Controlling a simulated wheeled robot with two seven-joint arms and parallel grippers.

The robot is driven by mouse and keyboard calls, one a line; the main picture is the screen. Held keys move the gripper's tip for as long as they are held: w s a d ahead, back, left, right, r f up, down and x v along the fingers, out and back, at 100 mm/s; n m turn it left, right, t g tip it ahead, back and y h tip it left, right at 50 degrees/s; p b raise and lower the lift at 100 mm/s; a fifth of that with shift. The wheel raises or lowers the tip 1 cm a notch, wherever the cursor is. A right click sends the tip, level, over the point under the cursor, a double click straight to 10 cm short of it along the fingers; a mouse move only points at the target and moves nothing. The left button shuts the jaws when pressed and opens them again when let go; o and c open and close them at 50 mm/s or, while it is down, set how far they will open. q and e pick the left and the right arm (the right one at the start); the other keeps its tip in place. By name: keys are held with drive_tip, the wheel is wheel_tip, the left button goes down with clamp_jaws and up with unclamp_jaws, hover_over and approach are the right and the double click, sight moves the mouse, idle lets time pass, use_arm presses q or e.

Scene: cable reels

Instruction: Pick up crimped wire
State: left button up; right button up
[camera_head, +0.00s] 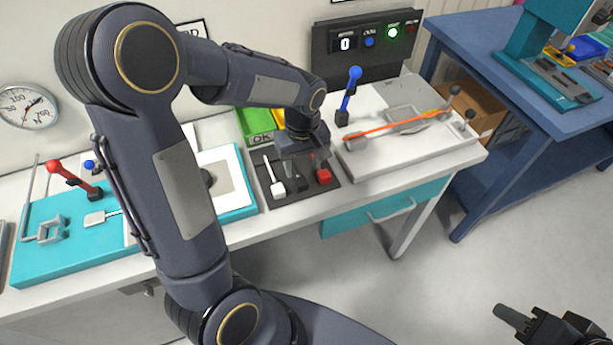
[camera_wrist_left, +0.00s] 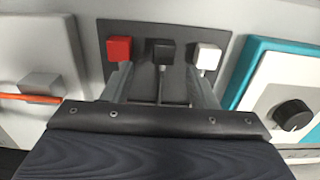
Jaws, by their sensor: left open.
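An orange wire (camera_head: 400,124) lies straight across the white fixture board (camera_head: 375,160), with grey blocks along it. Part of it also shows at the left edge of the left wrist view (camera_wrist_left: 30,98). I cannot make out a crimp on it. My left gripper (camera_head: 316,160) is open over the dark panel, left of the orange wire and apart from it. In the left wrist view its fingers (camera_wrist_left: 162,80) straddle the black-tipped lever (camera_wrist_left: 163,52); contact cannot be told. My right gripper (camera_head: 530,325) is at the bottom right, away from the bench; its jaw state is unclear.
The dark panel (camera_head: 262,160) also carries a white lever (camera_head: 278,188) and a red one (camera_head: 323,176). A green OK bin (camera_head: 256,123) stands behind. A blue-handled lever (camera_head: 350,90) rises beside the orange wire. A teal fixture (camera_head: 30,265) is at left, a blue table (camera_head: 475,55) at right.

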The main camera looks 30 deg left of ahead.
sight(301, 179)
use_arm(q)
drive_tip(key=f, duration=0.5)
drive_tip(key=shift+a+p, duration=0.35)
drive_tip(key=c, duration=1.1)
drive_tip(key=shift+r, duration=0.1)
